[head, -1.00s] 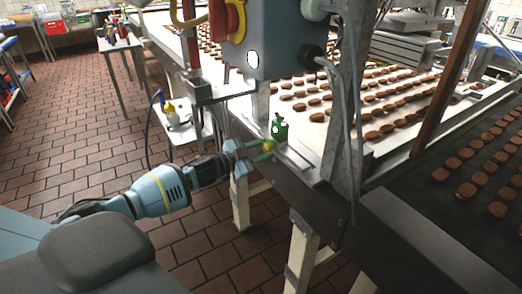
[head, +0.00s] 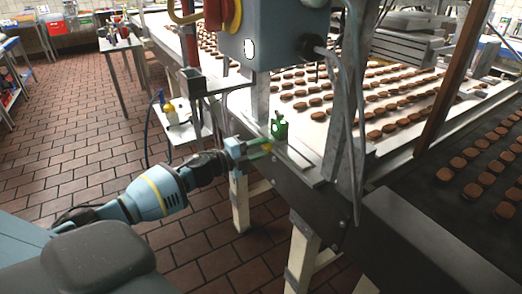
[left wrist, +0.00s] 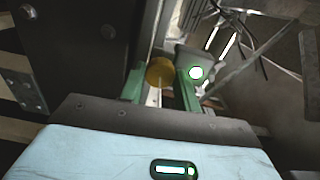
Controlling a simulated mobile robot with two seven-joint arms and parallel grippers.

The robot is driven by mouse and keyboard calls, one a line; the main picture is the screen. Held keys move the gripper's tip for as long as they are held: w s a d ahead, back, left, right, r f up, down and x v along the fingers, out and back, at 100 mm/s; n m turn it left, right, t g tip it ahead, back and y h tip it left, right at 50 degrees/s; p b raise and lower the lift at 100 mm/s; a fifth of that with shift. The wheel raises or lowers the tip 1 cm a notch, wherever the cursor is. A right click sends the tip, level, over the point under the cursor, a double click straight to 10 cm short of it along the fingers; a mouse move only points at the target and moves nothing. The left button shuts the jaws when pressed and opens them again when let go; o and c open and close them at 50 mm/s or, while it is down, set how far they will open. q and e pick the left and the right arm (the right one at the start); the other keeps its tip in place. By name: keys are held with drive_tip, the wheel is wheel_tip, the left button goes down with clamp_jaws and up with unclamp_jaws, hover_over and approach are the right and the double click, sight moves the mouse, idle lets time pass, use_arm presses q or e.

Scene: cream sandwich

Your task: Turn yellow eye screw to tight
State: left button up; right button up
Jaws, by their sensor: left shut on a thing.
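The yellow eye screw (head: 266,147) is at the side of the conveyor frame, just below a green fitting (head: 279,128). It is small and partly covered by my fingers in the head view. In the left wrist view, the round yellow head of the eye screw (left wrist: 160,72) is between my two green fingers. My left gripper (head: 259,149) reaches in from the left and is shut on it; the gripper also shows in the left wrist view (left wrist: 160,90). How tight the screw is cannot be told. My right gripper is not in view.
A grey control box (head: 275,40) on a metal post hangs above the gripper. The conveyor belt (head: 318,122) carries rows of brown biscuits. A small table (head: 185,131) with a yellow-topped bottle (head: 169,110) stands behind my arm.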

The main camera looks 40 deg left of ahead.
use_arm(q)
drive_tip(key=shift+f+m, duration=0.1)
drive_tip(key=shift+m, duration=0.9)
drive_tip(key=shift+m+b, duration=0.3)
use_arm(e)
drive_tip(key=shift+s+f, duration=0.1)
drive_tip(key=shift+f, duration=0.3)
use_arm(q)
drive_tip(key=shift+m, duration=0.3)
drive_tip(key=o, duration=1)
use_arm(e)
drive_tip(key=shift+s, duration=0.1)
use_arm(q)
drive_tip(key=shift+b+v, duration=0.4)
drive_tip(key=shift+v, duration=3.5)
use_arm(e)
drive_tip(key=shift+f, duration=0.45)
